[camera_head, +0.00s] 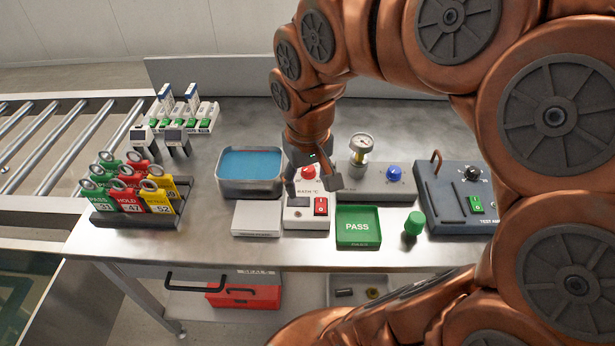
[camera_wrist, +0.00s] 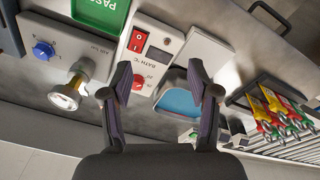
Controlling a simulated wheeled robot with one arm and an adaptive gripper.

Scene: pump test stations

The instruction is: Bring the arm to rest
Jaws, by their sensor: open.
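The box's red knob (camera_wrist: 138,82) and red switch (camera_wrist: 138,40) show beyond the fingers. My arm, copper-coloured, arches from the right side of the head view down to the bench. It hides part of the bench's back and right side.
A blue-filled basin (camera_head: 250,165) stands left of the gripper. A gauge (camera_head: 361,145) with a blue knob (camera_head: 394,173) stands right. Tags (camera_head: 131,190) fill a rack at left; a roller conveyor (camera_head: 60,135) lies beyond.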

